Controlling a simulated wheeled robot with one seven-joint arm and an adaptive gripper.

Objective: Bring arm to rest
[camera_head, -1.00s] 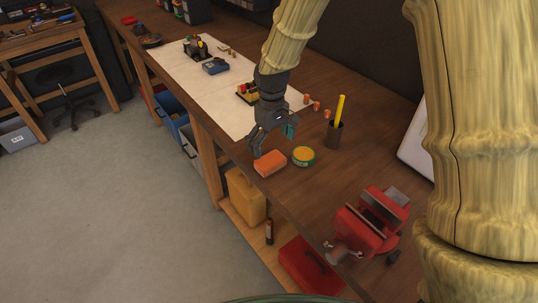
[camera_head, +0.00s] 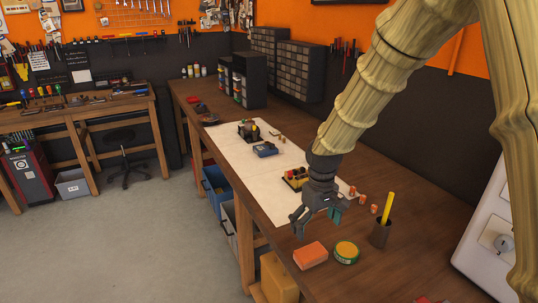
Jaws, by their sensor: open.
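My gripper (camera_head: 316,222) hangs at the end of my arm above the long wooden workbench (camera_head: 380,271), near its front edge. Its fingers are spread and nothing shows between them. An orange block (camera_head: 310,255) lies on the bench just below the gripper. A round green and yellow tin (camera_head: 346,252) lies to the right of the block. The gripper appears apart from both.
A dark cup (camera_head: 381,233) with a yellow stick stands right of the tin. Small orange pieces (camera_head: 363,199) lie behind. Drawer cabinets (camera_head: 299,71) stand at the back. The floor (camera_head: 150,235) at left is clear.

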